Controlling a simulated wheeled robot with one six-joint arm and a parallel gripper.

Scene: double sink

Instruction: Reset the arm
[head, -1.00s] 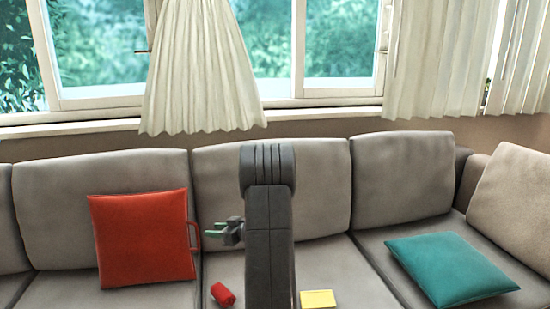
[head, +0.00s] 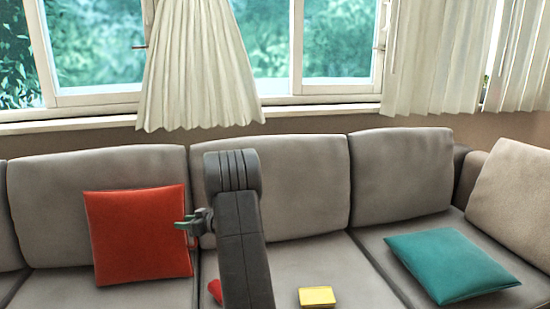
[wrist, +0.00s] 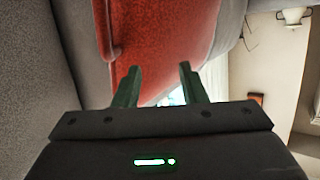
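My arm rises in the middle of the head view and leans left at its top. My gripper (head: 184,226) is at its left side, in front of the right edge of a red cushion (head: 135,240). In the wrist view my gripper (wrist: 158,84) has its two green-grey fingers well apart, with nothing held between them. The red cushion (wrist: 165,35) fills the upper middle behind the fingers. I cannot tell how far the fingertips are from it.
A grey sofa (head: 270,185) spans the view below windows and pale curtains (head: 197,70). A yellow block (head: 317,297) lies on its seat, and a small red object (head: 214,290) is partly hidden by my arm. A teal cushion (head: 450,265) lies at the right.

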